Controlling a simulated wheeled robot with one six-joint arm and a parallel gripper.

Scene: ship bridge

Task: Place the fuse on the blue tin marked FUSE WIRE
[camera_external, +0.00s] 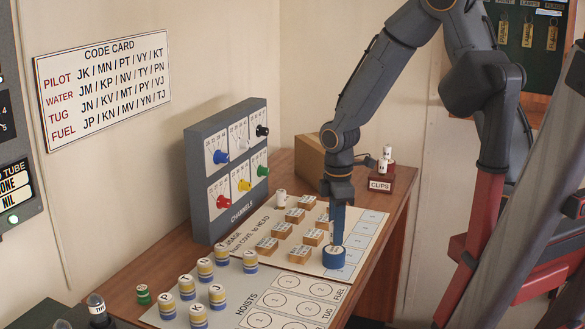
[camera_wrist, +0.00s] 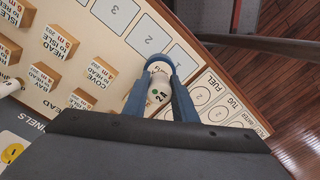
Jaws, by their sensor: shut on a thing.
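My gripper (camera_external: 338,240) points straight down over the blue tin (camera_external: 334,260), which has a white top and stands on the pale board. In the wrist view, the two blue fingers (camera_wrist: 160,95) are shut on a white fuse (camera_wrist: 158,97) marked 2A with a green dot. The tin's blue rim (camera_wrist: 160,60) shows just beyond the fuse's end. The fuse is mostly hidden by the fingers in the external view. I cannot tell whether the fuse touches the tin's top. The tin's marking is too small to read.
Wooden blocks (camera_external: 302,237) and a white cylinder (camera_external: 281,198) stand left of the tin. A CLIPS stand (camera_external: 380,184) holds white cylinders at the back. The grey CHANNELS panel (camera_external: 196,170) rises at left. Banded lettered pieces (camera_external: 205,269) stand in front. The table's right edge is near.

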